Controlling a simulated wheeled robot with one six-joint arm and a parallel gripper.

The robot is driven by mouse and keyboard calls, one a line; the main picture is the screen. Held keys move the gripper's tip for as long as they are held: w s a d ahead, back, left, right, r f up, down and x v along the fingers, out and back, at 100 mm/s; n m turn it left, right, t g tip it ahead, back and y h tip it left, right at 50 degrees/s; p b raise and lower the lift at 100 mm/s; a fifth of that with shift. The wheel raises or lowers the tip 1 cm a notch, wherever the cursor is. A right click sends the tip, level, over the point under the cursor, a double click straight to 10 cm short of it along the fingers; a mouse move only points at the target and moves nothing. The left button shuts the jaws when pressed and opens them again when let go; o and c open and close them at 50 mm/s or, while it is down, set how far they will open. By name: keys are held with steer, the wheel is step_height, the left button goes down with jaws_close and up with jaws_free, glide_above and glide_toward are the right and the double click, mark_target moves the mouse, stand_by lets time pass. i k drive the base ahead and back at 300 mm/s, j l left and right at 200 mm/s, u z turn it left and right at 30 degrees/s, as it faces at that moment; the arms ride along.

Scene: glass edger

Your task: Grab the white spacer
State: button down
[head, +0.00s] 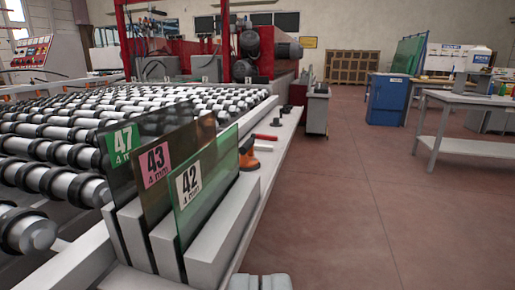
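Three tinted glass plates stand upright, side by side, in a light grey slotted holder (225,235) at the left. The nearest plate, on the right, has a white label (189,184) reading 42, 4 mm. The plate with the pink label (155,164) reads 43, and the one with the green label (121,143) reads 47. No separate piece clearly shows as a white spacer; the white-labelled plate (215,186) is the closest match.
A roller conveyor (60,150) fills the left. A narrow ledge (275,160) beside it carries an orange-and-black tool (249,158) and a red-handled tool (265,137). A workbench (470,145) and blue cabinet (387,100) stand right. The floor (370,210) between is clear.

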mark_target(256, 146)
steer(key=i+z, duration=0.1)
steer(key=i, duration=0.45)
steer(key=i+z, duration=0.1)
steer(key=i, duration=0.45)
steer(key=i+j+z, duration=0.15)
steer(key=i, duration=0.4)
steer(key=i+j+z, duration=0.1)
steer(key=i, duration=0.45)
